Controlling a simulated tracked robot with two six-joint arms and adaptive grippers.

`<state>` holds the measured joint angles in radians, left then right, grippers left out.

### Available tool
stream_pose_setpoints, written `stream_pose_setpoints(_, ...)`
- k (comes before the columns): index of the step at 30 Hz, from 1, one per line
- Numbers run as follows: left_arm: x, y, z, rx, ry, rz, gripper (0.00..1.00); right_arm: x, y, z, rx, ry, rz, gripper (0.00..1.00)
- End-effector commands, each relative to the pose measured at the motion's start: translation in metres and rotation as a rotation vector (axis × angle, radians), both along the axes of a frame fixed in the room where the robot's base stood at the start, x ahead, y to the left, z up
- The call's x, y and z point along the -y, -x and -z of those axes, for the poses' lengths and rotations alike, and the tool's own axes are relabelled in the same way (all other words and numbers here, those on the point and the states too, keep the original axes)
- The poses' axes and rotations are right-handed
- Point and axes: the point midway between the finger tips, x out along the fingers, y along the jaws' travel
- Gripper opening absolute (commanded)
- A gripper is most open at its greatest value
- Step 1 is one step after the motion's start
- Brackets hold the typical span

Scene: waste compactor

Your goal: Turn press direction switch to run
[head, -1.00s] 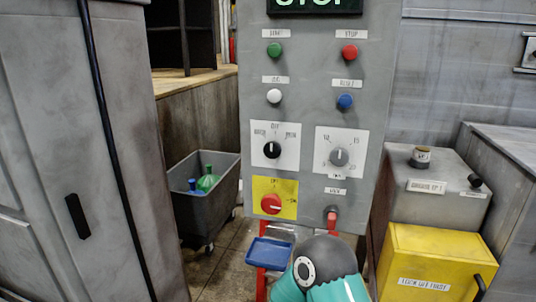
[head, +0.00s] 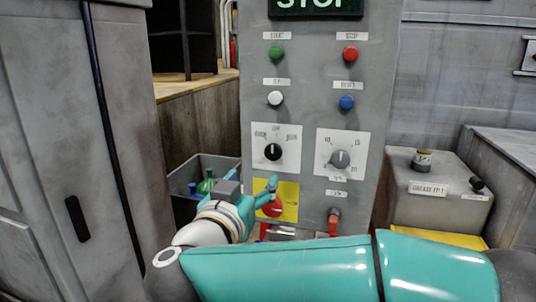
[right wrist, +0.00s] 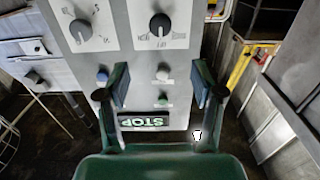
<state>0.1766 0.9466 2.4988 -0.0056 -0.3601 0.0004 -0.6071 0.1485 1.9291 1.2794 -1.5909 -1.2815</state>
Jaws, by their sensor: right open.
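The grey control panel (head: 315,105) faces me. Its switch with the black knob (head: 273,152) sits on a white plate with OFF at the top and small labels either side. Its exact pointing is too small to read. The knob also shows at the top of the right wrist view (right wrist: 160,25), upside down. My right gripper (head: 262,190) is below the knob, in front of the yellow plate with the red knob. In the right wrist view its two fingers (right wrist: 160,86) are apart with nothing between them. My left gripper is not in view.
A grey dial (head: 340,159) is right of the black knob. Green, red, white and blue buttons lie above, under a lit STOP sign (head: 315,5). A red knob (head: 272,207) is partly behind my gripper. A grey bin (head: 215,164) stands left, a grease box (head: 437,195) right.

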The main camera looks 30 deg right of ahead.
Motion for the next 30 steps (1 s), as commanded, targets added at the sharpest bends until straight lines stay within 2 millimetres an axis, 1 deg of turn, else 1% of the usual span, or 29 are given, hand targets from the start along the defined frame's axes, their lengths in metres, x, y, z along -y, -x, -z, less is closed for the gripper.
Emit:
stream_pose_setpoints(1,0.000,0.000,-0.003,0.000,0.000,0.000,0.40,0.009,-0.006,-0.001,-0.002,-0.001,0.007,0.67)
stream_pose_setpoints(9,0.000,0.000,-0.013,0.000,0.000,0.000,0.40,0.054,-0.045,-0.001,-0.002,0.001,0.005,0.67)
stream_pose_setpoints(16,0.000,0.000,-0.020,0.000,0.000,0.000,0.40,0.087,-0.073,0.000,-0.001,0.001,0.003,0.67)
stream_pose_setpoints(18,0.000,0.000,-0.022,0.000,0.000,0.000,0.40,0.093,-0.080,0.000,-0.001,0.001,0.000,0.67)
stream_pose_setpoints(23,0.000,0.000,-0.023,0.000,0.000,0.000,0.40,0.102,-0.088,0.000,0.000,0.000,-0.001,0.67)
stream_pose_setpoints(30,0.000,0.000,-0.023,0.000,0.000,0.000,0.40,0.103,-0.090,0.001,0.000,0.001,-0.003,0.67)
